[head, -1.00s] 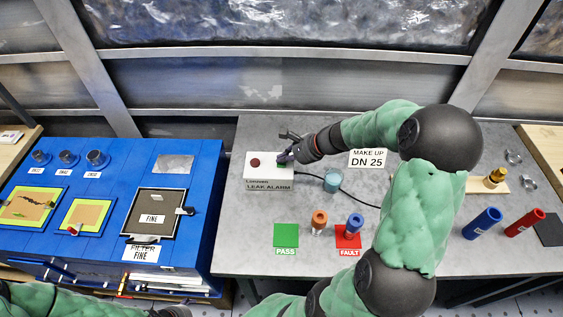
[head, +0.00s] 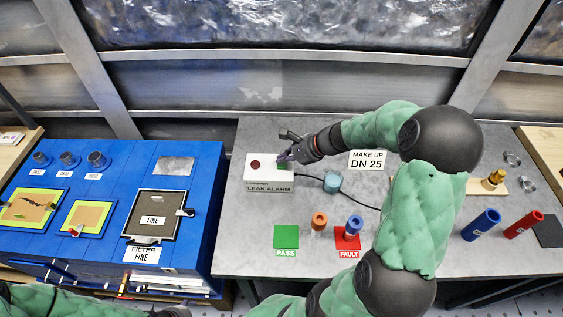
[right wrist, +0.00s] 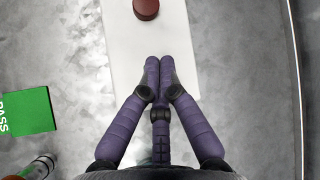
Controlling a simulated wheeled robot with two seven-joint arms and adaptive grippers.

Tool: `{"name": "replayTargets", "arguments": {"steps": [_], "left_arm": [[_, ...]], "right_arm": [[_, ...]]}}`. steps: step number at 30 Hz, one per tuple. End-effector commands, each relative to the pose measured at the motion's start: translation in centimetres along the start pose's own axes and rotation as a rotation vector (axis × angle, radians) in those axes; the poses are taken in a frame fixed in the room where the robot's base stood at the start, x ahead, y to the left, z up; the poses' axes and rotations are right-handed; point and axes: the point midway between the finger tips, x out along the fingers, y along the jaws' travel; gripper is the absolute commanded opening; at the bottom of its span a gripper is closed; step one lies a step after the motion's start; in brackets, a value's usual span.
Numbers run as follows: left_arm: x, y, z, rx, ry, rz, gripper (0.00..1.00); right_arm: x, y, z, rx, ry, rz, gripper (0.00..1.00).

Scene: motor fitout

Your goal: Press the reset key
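The white leak alarm box (head: 250,176) stands on the grey table, with a round dark red button (head: 255,164) on the left of its top. The box (right wrist: 180,30) and red button (right wrist: 146,8) also show in the right wrist view. My right gripper (head: 284,157) is over the right part of the box, its fingers together with nothing seen between them. In the right wrist view its fingertips (right wrist: 159,64) point at the white top. The reset key is not clearly visible; the fingers may cover it.
A teal cup-like part (head: 332,182) and a black cable lie right of the box. A green PASS pad (head: 286,236) and a red FAULT pad (head: 341,243) are in front. A blue cabinet (head: 215,200) stands to the left.

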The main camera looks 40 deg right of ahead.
Motion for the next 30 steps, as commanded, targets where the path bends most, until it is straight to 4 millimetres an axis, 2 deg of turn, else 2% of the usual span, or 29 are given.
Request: {"name": "replayTargets", "arguments": {"steps": [14, 30], "left_arm": [[-0.5, 0.2, 0.0, 0.0, 0.0, 0.0, 0.77], [-4.0, 1.4, 0.1, 0.0, 0.0, 0.0, 0.77]], "right_arm": [[-0.4, -0.3, 0.3, 0.0, 0.0, 0.0, 0.0], [-3.5, -2.6, 2.5, -0.001, 0.0, -0.001, 0.0]]}}
